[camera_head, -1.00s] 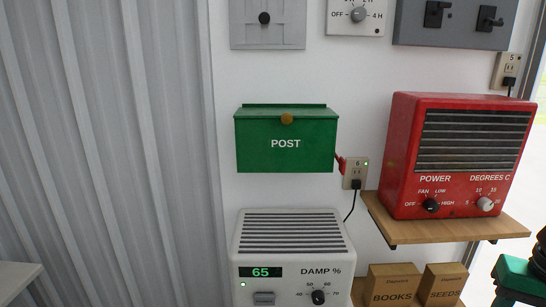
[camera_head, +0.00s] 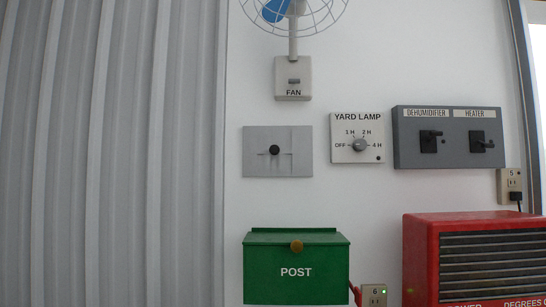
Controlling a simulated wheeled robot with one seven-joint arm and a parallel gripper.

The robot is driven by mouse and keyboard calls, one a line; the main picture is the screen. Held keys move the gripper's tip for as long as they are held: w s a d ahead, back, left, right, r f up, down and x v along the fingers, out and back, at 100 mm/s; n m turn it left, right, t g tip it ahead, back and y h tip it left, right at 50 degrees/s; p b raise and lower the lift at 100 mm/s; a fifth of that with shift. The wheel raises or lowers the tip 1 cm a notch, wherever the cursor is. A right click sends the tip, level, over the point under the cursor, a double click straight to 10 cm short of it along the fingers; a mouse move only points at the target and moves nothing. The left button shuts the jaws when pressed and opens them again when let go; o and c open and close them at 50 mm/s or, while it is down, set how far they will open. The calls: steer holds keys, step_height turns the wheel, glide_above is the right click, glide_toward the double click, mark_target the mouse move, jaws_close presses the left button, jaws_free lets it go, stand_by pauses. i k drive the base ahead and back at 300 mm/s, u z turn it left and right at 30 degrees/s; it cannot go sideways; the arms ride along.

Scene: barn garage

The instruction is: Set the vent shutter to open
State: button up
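A flat grey square plate (camera_head: 256,163) with a round black knob (camera_head: 274,150) at its middle is on the white wall, above the green post box. It looks like the vent shutter, but it bears no readable label. Faint lines run across and down the plate near the knob. Whether it is open or closed cannot be told from this view. My gripper is not in view.
Beside the plate are the yard lamp timer (camera_head: 341,152) and the grey dehumidifier and heater switch panel (camera_head: 400,155). A fan (camera_head: 293,77) is above. The green post box (camera_head: 296,270) and red heater (camera_head: 425,255) are below. Corrugated metal (camera_head: 110,150) covers the left.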

mark_target(268, 149)
steer(key=z, duration=1.05)
steer(key=k, duration=1.1)
steer(key=u, duration=1.6)
steer(key=i, duration=1)
